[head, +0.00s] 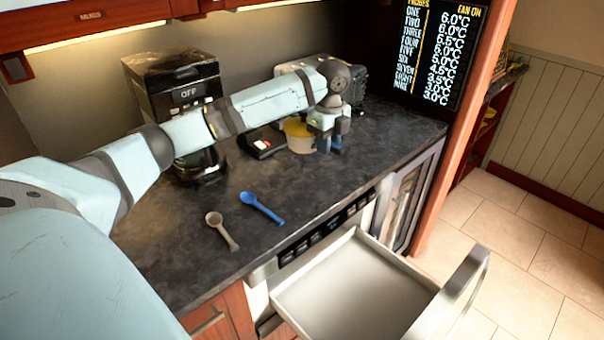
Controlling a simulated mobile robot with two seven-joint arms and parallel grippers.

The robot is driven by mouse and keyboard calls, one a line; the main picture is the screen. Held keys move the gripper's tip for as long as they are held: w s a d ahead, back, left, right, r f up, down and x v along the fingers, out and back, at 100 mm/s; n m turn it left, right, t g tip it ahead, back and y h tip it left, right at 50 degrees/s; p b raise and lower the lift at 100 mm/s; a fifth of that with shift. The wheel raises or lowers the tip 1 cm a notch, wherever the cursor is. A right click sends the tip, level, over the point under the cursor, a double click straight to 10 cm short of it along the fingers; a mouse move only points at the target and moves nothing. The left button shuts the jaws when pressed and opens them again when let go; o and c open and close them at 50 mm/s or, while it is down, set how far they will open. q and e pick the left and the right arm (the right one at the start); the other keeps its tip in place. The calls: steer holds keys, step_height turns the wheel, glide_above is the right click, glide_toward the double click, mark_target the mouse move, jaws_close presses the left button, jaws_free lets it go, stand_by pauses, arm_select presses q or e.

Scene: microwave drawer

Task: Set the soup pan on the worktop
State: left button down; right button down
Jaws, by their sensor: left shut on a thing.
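The soup pan (299,139), a small round pale vessel with a yellow upper part, is at the back right of the dark worktop (300,190). It is partly behind my arm and gripper. My left gripper (330,148) reaches over from the left and is shut at the pan's right side. The gripper hides the exact grip. The pan looks upright and low over the worktop; I cannot tell whether its base touches. My right gripper is not in view.
The microwave drawer (345,287) stands open and empty below the worktop's front edge. A beige spoon (221,230) and a blue spoon (262,208) lie near that edge. A coffee maker (177,85) and a black device (262,143) stand behind.

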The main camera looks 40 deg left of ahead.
arm_select(q)
steer(key=a+r+m+p, duration=0.1)
steer(key=a+r+m, duration=0.2)
steer(key=m, duration=0.1)
steer(key=shift+s+a+r, duration=0.1)
steer(key=shift+a+r, duration=0.25)
steer(key=shift+a, duration=0.05)
steer(key=shift+a+r, duration=0.2)
steer(key=shift+a, duration=0.05)
steer(key=shift+a+f+m+p, duration=0.15)
steer(key=shift+m+p, duration=0.15)
steer(key=shift+m, duration=0.1)
step_height(320, 180, down, 15)
steer(key=shift+r+p, duration=0.15)
steer(key=shift+p, duration=0.35)
steer(key=shift+f, duration=2.5)
steer(key=shift+f, duration=0.1)
steer(key=c, duration=1)
jaws_free()
steer(key=shift+o, duration=0.2)
